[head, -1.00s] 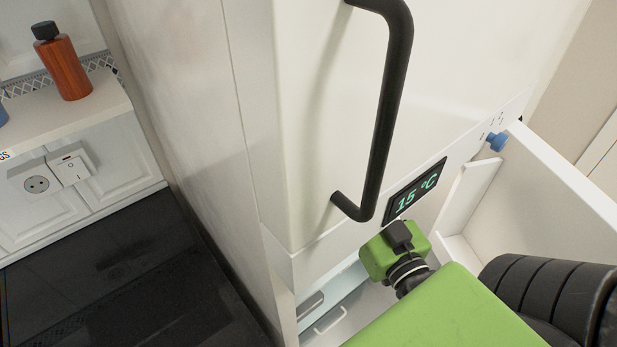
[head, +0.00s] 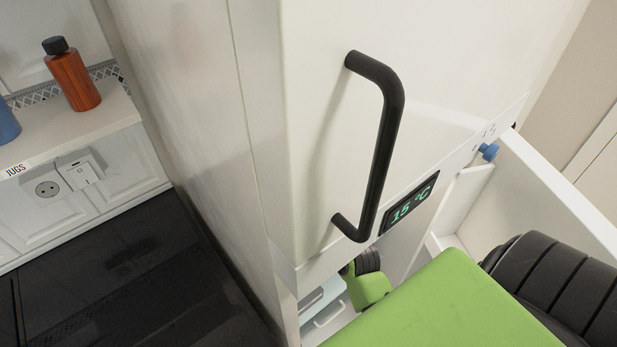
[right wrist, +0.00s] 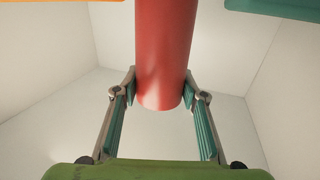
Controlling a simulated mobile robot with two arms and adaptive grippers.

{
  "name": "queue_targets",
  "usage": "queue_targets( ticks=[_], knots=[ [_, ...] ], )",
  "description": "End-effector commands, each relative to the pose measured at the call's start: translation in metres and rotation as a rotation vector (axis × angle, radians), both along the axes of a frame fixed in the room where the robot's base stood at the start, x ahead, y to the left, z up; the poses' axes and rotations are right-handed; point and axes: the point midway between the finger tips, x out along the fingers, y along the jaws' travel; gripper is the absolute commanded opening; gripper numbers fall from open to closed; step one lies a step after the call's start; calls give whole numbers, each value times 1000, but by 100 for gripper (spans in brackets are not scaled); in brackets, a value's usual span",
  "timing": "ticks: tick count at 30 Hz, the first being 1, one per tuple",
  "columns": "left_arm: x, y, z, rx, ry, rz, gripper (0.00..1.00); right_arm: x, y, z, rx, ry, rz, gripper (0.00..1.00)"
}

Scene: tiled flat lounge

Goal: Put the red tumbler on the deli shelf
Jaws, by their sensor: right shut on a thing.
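The red tumbler (right wrist: 164,55) shows in the right wrist view, upper middle, its top cut off by the frame. My right gripper (right wrist: 162,88) is shut on it, one finger on each side. White walls surround them in that view. In the head view my green and black arm reaches into the open lower part of the white fridge; its gripper and the tumbler are hidden there. No deli label can be read. My left gripper is not in view.
The fridge's upper door has a black handle (head: 385,140) and a 15 °C display (head: 410,206). An open white panel (head: 560,185) stands at right. At left, a counter labelled JUGS (head: 60,145) holds an orange bottle (head: 74,78) and a blue item (head: 6,125).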

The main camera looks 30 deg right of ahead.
Motion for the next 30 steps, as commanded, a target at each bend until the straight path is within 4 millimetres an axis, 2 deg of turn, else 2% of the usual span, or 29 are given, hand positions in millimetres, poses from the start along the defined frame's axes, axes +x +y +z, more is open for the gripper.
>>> queue_targets(
  ticks=[5, 9, 20, 21, 22, 30],
  knots=[
    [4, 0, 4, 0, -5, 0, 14, -1, 0, -29, 0, 5, 1, 15],
    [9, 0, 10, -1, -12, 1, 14, 3, 0, -32, 0, 0, 0, 15],
    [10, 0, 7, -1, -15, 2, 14, 3, 0, -37, 0, 0, 0, 15],
    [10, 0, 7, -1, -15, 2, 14, 3, 0, -37, 1, 1, 0, 47],
    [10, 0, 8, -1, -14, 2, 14, 3, 0, -37, 1, 1, 0, 55],
    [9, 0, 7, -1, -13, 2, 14, 3, 0, -37, 0, 2, 0, 56]
  ],
)
